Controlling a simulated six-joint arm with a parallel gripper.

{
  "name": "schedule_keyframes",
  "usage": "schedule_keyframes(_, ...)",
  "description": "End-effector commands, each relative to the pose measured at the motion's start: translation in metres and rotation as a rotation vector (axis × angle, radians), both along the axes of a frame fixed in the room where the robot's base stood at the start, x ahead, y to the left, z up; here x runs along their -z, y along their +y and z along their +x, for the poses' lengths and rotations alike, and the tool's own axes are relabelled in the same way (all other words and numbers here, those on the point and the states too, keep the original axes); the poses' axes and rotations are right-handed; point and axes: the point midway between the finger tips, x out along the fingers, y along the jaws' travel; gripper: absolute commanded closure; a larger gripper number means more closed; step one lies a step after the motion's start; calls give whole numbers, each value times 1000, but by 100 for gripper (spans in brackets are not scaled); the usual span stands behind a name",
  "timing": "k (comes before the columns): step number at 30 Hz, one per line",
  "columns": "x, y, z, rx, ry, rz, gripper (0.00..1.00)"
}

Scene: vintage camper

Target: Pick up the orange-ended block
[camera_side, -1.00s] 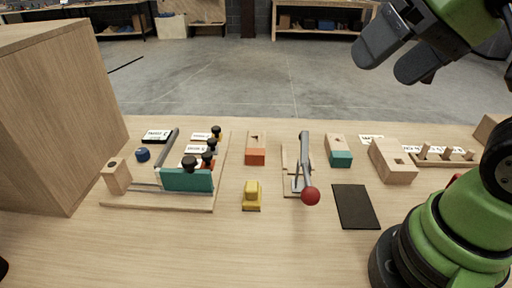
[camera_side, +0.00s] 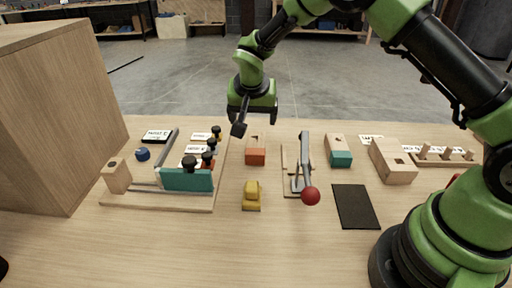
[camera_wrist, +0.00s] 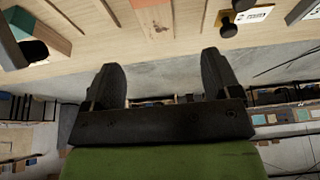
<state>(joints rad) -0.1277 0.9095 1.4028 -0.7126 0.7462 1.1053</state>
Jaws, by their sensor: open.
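The orange-ended block (camera_side: 256,155) is a wooden block lying on the table near its far edge, with its orange end toward the side camera. In the wrist view the block (camera_wrist: 158,20) shows at the top centre, cut off by the picture edge. My gripper (camera_side: 256,121) is open and empty, above the far part of the block in the side view and apart from it. In the wrist view my gripper (camera_wrist: 163,82) has its two dark fingers spread wide, with the block beyond and between them.
A lever with a red ball (camera_side: 311,196) stands right of the block. A teal-ended block (camera_side: 340,158) lies further right. A yellow piece (camera_side: 251,196) lies in front. A wooden board (camera_side: 150,202) with black-knobbed parts is at left. A dark mat (camera_side: 355,207) lies at right.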

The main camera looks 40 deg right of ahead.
Motion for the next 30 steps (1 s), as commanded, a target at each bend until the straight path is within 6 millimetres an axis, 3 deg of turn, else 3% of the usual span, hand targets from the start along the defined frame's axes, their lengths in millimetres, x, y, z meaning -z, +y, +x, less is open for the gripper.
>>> schedule_keyframes(9, 44, -10, 12, 7, 4, -6, 17)
schedule_keyframes(16, 62, -17, 15, 8, 5, -5, 17)
schedule_keyframes(21, 87, -27, 19, 7, 5, -5, 17)
schedule_keyframes(30, 101, -31, 23, 6, 3, -4, 17)
